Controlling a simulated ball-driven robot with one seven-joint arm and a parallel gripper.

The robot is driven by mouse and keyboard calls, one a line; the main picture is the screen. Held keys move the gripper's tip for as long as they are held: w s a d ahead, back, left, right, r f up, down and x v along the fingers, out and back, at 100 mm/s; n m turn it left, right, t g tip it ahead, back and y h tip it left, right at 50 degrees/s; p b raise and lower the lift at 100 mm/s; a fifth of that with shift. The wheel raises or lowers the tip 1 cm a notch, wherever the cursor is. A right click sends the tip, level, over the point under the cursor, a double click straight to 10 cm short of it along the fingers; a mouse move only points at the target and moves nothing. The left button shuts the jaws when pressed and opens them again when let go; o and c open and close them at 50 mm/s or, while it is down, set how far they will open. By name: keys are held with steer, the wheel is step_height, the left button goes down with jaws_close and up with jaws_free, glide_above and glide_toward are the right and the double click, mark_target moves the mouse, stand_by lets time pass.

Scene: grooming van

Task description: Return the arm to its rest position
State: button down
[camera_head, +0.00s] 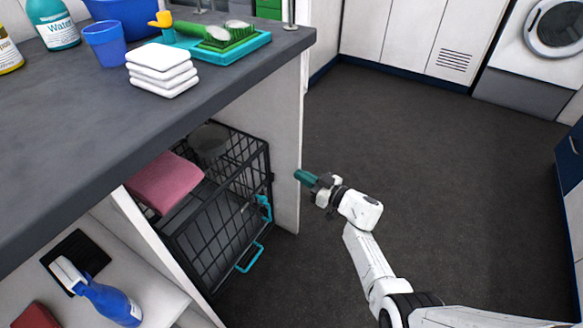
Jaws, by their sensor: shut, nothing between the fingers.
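My gripper (306,178) is in the middle of the view, at the end of my white arm, which reaches in from the lower right. Its teal fingertips point left, toward the counter's end panel. The fingers are together with nothing seen between them. It is over the dark floor, to the right of the wire crate. The arm is bent, with its elbow low at the right.
The grey counter (60,130) fills the left, with white folded towels (161,70) and a teal tray (262,40) on it. The dark floor (440,150) at the right is clear.

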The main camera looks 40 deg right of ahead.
steer(key=shift+s+d, duration=0.1)
steer(key=shift+s, duration=0.35)
steer(key=s+d+m+g+h, duration=0.4)
steer(key=s+m+g+h, duration=0.25)
steer(key=s+h, duration=0.45)
steer(key=s+a+f+n+g+y, duration=0.15)
steer(key=s+a+g+y, duration=0.3)
steer(key=s+a, duration=0.6)
steer(key=s+a+n+g+y, duration=0.25)
steer(key=s+a+g, duration=0.35)
steer(key=s+a, duration=0.5)
step_height(320, 180, up, 31)
steer(key=s+d+p, duration=0.1)
steer(key=p, duration=3)
steer(key=shift+s, duration=0.2)
